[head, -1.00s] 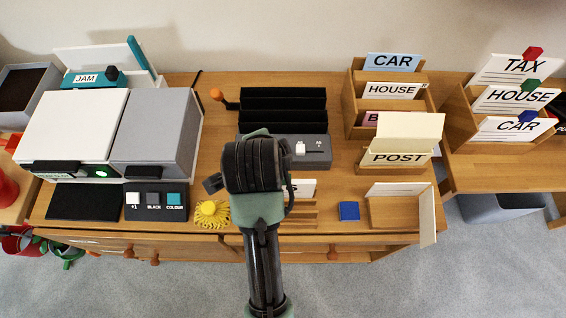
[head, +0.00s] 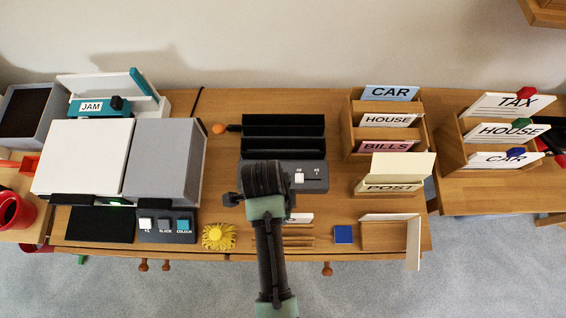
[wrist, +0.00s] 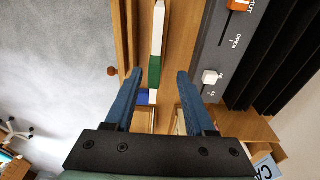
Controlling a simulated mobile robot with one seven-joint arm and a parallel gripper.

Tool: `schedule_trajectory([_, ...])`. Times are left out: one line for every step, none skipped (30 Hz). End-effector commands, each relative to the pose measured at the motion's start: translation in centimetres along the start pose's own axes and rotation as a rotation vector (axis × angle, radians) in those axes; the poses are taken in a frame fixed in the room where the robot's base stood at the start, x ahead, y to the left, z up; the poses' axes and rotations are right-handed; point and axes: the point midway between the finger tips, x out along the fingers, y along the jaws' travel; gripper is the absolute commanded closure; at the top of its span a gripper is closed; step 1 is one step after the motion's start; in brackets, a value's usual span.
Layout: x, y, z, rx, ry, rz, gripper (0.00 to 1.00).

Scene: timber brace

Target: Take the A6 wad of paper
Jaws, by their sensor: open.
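In the wrist view, a narrow white piece with a green band (wrist: 155,72) stretches up from between my fingers; it may be the A6 wad seen edge-on, but no label shows. My gripper (wrist: 156,82) is open, its two blue fingers on either side of the piece's lower end; I cannot tell whether they touch it. In the head view, my gripper (head: 265,178) hangs over the front of the desk and hides this piece. A small wooden rack (head: 298,236) with a white card (head: 298,218) is just right of my arm.
A grey slider unit (head: 310,177) with black slots stands behind my gripper. A blue square (head: 343,234) and a wooden tray (head: 385,237) are to the right, a yellow spiky thing (head: 218,236) to the left. Card holders (head: 388,146) and a white-lidded machine (head: 80,158) flank the desk.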

Motion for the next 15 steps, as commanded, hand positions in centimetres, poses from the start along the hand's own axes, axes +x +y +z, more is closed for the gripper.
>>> schedule_trajectory([0.7, 0.0, 0.0, -0.001, 0.0, 0.002, 0.45])
schedule_trajectory([0.9, 0.0, 0.0, -0.001, 0.0, 0.001, 0.45])
schedule_trajectory([1.2, 0.0, 0.0, -0.001, 0.0, 0.0, 0.45])
schedule_trajectory([1.3, 0.0, 0.0, 0.0, 0.0, -0.001, 0.45])
schedule_trajectory([1.4, 0.0, 0.0, 0.0, 0.0, 0.0, 0.45])
schedule_trajectory([1.6, 0.1, 0.0, 0.0, 0.0, 0.0, 0.45])
schedule_trajectory([1.9, 0.2, 0.0, -0.001, 0.0, 0.001, 0.45])
schedule_trajectory([2.2, 0.3, 0.0, -0.001, 0.0, 0.001, 0.45])
schedule_trajectory([2.7, 0.5, 0.0, -0.001, 0.001, 0.003, 0.45])
schedule_trajectory([3.1, 0.6, 0.0, -0.001, 0.001, 0.003, 0.45])
schedule_trajectory([3.6, 0.7, 0.0, -0.001, 0.001, 0.003, 0.45])
schedule_trajectory([4.2, 0.9, 0.0, -0.001, 0.001, 0.004, 0.45])
schedule_trajectory([4.6, 0.9, 0.0, -0.001, 0.001, 0.002, 0.45])
schedule_trajectory([5.1, 0.8, 0.0, -0.001, 0.0, 0.002, 0.45])
schedule_trajectory([5.6, 0.8, 0.0, 0.0, 0.0, 0.0, 0.45])
